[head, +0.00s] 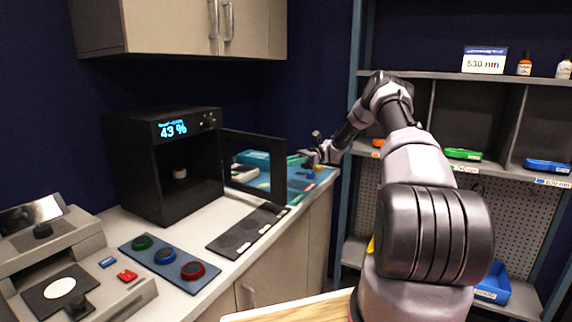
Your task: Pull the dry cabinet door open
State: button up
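The dry cabinet (188,208) is a black box on the left part of the counter, with a lit display reading 43 %. Its black-framed door (277,172) stands swung wide open to the right, with a see-through pane. The cabinet's inside shows, with a small pale round item (180,173) in it. My gripper (306,158) is just right of the door's free edge, at about its upper half. It is small in this view, so I cannot tell whether it touches the door or whether its fingers are open or shut. No handle is clearly visible.
A dark strip with round pads (248,231) and a blue-grey plate with green, blue and red round pieces (166,262) lie on the counter. A grey instrument (100,290) stands front left. Wall cabinets (180,28) hang above. Shelves with bins (500,170) stand at right.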

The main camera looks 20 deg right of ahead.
jog(key=shift+o, duration=0.6)
jog(key=v, duration=1)
jog(key=shift+d, duration=0.4)
jog(key=shift+w, duration=0.1)
